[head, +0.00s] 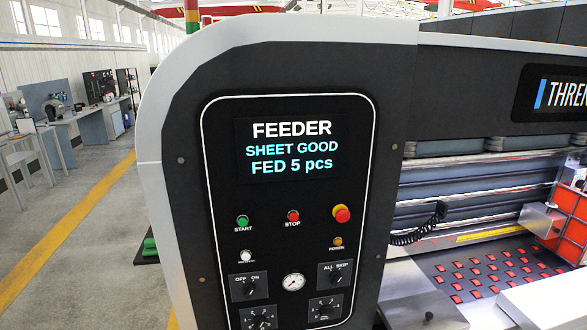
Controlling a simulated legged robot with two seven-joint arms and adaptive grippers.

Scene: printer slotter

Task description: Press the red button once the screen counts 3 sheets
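The feeder screen (291,148) is on the upper part of the black control panel in the head view. It reads "FEEDER", "SHEET GOOD", "FED 5 pcs". A small red button (293,215) labelled STOP sits below the screen. A larger red mushroom button (341,214) on a yellow base is to its right. A green START button (242,221) is to the left of the STOP button. Neither of my grippers is in view, and nothing covers the buttons.
Below the buttons are a white button (247,256), an orange power lamp (338,241), a pressure gauge (293,281) and several rotary switches. The machine's rollers and feed table (465,285) are at the right. Open floor (85,225) lies at the left.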

